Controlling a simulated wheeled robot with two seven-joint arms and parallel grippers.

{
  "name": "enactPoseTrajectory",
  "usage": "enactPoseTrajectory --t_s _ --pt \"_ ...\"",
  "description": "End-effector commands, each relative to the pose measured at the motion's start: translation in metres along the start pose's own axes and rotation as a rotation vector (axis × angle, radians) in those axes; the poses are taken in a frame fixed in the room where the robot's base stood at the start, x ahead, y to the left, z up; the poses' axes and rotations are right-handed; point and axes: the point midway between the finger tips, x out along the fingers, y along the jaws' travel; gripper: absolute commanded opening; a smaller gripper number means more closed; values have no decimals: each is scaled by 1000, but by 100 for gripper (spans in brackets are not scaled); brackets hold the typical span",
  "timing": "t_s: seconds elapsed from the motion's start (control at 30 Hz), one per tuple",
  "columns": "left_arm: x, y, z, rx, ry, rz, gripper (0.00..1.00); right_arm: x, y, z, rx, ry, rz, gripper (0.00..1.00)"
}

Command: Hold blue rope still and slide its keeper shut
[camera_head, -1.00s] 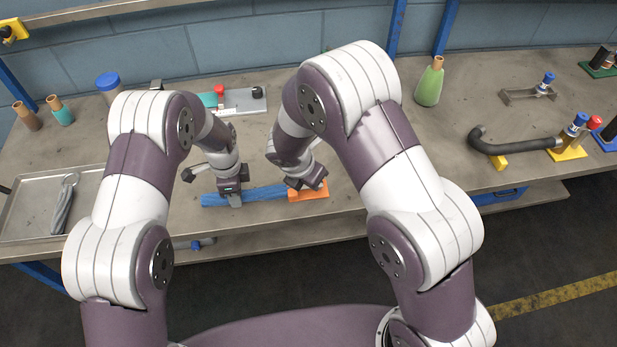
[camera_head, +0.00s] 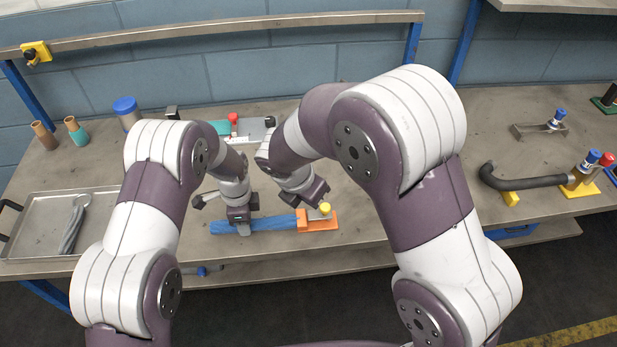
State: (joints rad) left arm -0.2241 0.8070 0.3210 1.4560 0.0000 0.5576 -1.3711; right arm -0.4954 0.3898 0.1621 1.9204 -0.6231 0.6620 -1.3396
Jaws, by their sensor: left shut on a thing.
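The blue rope (camera_head: 275,222) lies along the front of the bench. My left gripper (camera_head: 242,226) points down and is shut on the rope near its middle. At the rope's right end is an orange block (camera_head: 318,226) with a grey part on top and a yellow knob (camera_head: 325,208). The rope's end meets the block's raised left side. Which part is the keeper, and whether it is open, I cannot tell. My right gripper (camera_head: 316,198) is just above and behind the block, close to the yellow knob. Its fingers are too small and hidden to read.
A metal tray (camera_head: 28,247) with a grey twisted hank (camera_head: 73,225) is at the left. A grey plate with a red knob (camera_head: 233,118) lies behind my arms. A black bent pipe (camera_head: 520,181) is at the right. The bench's front edge is close to the rope.

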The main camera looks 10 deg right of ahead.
Motion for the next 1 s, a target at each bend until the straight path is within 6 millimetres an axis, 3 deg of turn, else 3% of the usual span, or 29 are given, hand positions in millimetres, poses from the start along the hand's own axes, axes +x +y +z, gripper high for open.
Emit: enactPoseTrajectory --t_s 0.03,0.1,0.47,0.8,1.0 --pt "0 0 0 0 0 1 39 0 0 0 0 0 0 0" --pt "0 0 0 0 0 1 62 0 0 0 0 0 0 0" --pt "-7 -1 0 0 0 -2 63 0 0 0 0 0 0 0" --pt "-90 0 0 0 1 -3 63 0 0 0 0 0 0 0" --pt "-117 0 0 -13 0 0 63 0 0 0 13 0 0 0"
